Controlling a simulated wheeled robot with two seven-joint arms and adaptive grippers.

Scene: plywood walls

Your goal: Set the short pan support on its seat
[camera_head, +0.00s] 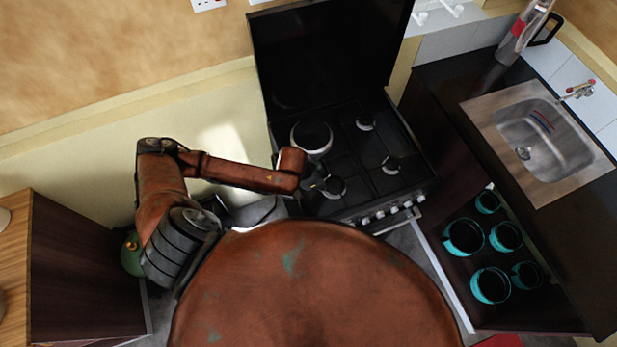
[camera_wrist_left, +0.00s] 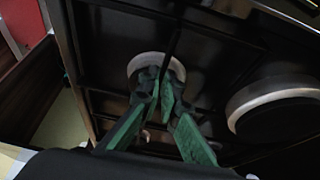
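The hob (camera_head: 350,160) of the black cooker has several burners with silver rings and thin dark pan-support bars. My left gripper (camera_head: 316,185) is low over the front left burner (camera_head: 334,187). In the left wrist view its green fingers (camera_wrist_left: 159,88) come close together over a small burner ring (camera_wrist_left: 138,62). A thin dark pan-support bar (camera_wrist_left: 174,38) runs across the ring towards the fingertips; whether they clasp it is too dark to tell. I cannot make out which support is the short one or its seat. My right gripper is out of view.
A larger burner (camera_head: 311,137) lies behind; its ring also shows in the wrist view (camera_wrist_left: 270,95). The raised black lid (camera_head: 320,60) stands at the back, and knobs (camera_head: 385,212) line the front.

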